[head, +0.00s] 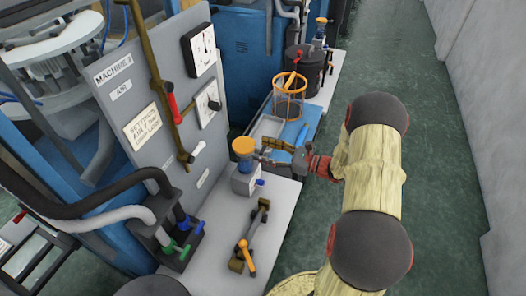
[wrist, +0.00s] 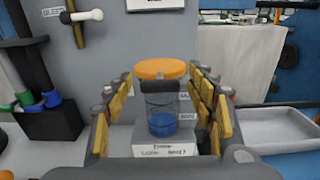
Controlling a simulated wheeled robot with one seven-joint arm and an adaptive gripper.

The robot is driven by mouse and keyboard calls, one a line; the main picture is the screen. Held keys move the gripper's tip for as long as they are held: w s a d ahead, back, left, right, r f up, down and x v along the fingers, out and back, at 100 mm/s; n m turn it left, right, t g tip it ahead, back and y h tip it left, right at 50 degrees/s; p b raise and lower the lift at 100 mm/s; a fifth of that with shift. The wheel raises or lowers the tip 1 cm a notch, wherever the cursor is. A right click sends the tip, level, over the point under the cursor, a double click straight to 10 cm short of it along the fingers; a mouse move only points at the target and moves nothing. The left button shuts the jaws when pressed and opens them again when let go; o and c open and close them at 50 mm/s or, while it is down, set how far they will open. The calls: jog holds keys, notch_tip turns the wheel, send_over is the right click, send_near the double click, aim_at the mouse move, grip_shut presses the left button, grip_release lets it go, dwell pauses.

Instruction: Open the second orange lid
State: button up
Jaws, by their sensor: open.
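An orange lid (head: 243,146) tops a clear jar with blue liquid on a white block (head: 245,180) on the near bench. In the wrist view the lid (wrist: 160,68) looks closed and level, with a dark clip at its front, above the jar (wrist: 162,112). My gripper (head: 265,151) is open beside the jar, reaching in from the right. In the wrist view its fingers (wrist: 160,98) stand to either side of the jar and lid, with gaps visible. Another small orange-topped jar (head: 321,25) stands farther along the row. Its lid is too small to judge.
An orange wire basket (head: 289,99) and a pale tray (head: 267,128) stand just beyond the jar. The machine panel (head: 165,125) rises behind. Green floor is open on the right.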

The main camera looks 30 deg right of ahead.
jog(key=shift+w+a, duration=0.2)
jog(key=shift+w, duration=0.05)
jog(key=shift+c, duration=0.4)
grip_shut()
dwell(0.4)
